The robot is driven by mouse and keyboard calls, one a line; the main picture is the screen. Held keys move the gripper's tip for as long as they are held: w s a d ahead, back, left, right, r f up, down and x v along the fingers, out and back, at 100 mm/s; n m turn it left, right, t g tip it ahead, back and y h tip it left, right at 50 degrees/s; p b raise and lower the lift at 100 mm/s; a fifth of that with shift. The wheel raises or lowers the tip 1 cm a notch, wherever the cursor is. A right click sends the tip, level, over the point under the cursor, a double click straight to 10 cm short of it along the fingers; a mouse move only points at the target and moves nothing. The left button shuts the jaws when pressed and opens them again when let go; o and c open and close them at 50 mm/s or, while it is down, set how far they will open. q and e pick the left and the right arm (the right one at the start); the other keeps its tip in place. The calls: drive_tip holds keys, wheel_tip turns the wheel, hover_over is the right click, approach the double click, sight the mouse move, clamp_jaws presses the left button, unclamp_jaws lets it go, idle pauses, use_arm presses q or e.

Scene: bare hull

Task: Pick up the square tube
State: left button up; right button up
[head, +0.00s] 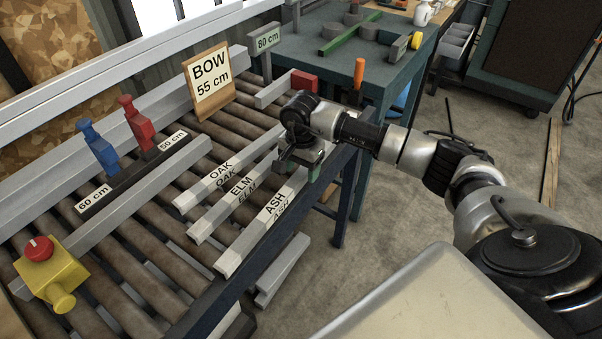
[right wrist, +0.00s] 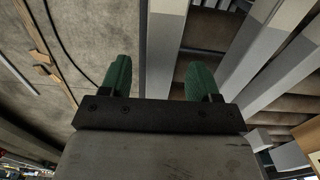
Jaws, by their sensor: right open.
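Several pale grey square tubes lie on the roller conveyor, with paper labels: an OAK tube (head: 183,200), an ELM tube (head: 200,231) and an ASH tube (head: 232,259) nearest the edge. My right gripper (head: 301,167) is over the far ends of the ELM and ASH tubes and hides part of them. In the right wrist view its green fingers (right wrist: 160,80) are open. A grey tube (right wrist: 165,55), seemingly the ASH one, lines up with the gap between them. I cannot tell whether the fingers reach down beside it. My left gripper is not in view.
A BOW 55 cm sign (head: 209,80) and an 80 cm sign (head: 264,40) stand behind. Blue (head: 98,146) and red (head: 136,122) clamps, a yellow box with red button (head: 50,271) and a green bench (head: 385,60) are nearby.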

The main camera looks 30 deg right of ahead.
drive_tip(key=shift+f, duration=1.1)
drive_tip(key=shift+c, duration=1.2)
clamp_jaws()
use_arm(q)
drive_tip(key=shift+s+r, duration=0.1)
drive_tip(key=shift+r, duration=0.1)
use_arm(e)
drive_tip(key=shift+r, duration=0.1)
drive_tip(key=shift+r, duration=0.1)
